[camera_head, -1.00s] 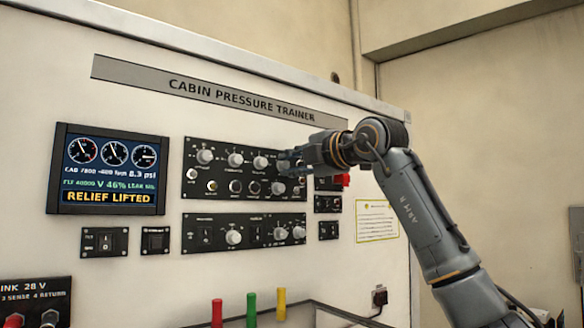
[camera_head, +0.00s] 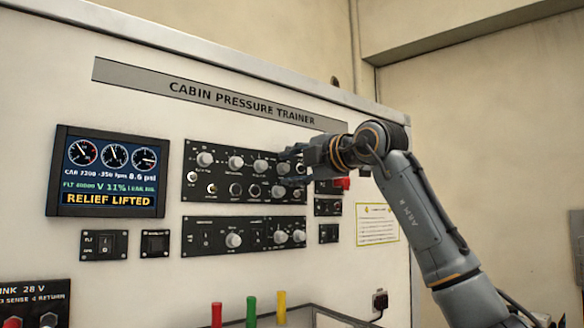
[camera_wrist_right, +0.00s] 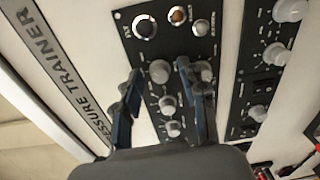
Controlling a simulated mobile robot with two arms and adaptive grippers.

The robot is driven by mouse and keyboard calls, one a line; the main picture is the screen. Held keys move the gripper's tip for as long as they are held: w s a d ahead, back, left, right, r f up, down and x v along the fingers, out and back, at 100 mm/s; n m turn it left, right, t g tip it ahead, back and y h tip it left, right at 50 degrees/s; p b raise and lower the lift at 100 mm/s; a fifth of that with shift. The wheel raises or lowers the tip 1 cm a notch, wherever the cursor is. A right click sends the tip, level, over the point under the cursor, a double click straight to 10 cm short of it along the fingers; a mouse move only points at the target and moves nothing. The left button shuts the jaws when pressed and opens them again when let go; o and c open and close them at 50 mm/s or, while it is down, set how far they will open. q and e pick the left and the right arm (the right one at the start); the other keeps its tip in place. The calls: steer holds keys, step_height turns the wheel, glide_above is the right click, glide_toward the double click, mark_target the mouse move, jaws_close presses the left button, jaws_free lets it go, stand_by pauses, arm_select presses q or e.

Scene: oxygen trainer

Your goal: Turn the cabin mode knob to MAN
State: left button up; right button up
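The upper black control panel (camera_head: 221,188) on the white trainer carries several grey knobs; its labels are too small to read, so I cannot tell which is the cabin mode knob. My right gripper (camera_head: 283,163) is at the panel's upper right end, fingers pointing left, partly hiding the controls there. In the right wrist view the right gripper (camera_wrist_right: 159,69) is open, its two dark fingers apart. A grey knob (camera_wrist_right: 160,72) shows between the fingertips; contact cannot be told. Another knob (camera_wrist_right: 203,70) is partly behind the right-hand finger. My left gripper is not in view.
A display (camera_head: 108,171) reads RELIEF LIFTED at left. A lower knob panel (camera_head: 212,248) sits below the upper one. Red (camera_head: 217,313), green (camera_head: 251,308) and yellow (camera_head: 281,306) handles stand at the bottom. A red item (camera_head: 342,183) is just beneath my right wrist.

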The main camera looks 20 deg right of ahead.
steer(key=shift+s, duration=0.1)
steer(key=v, duration=1.2)
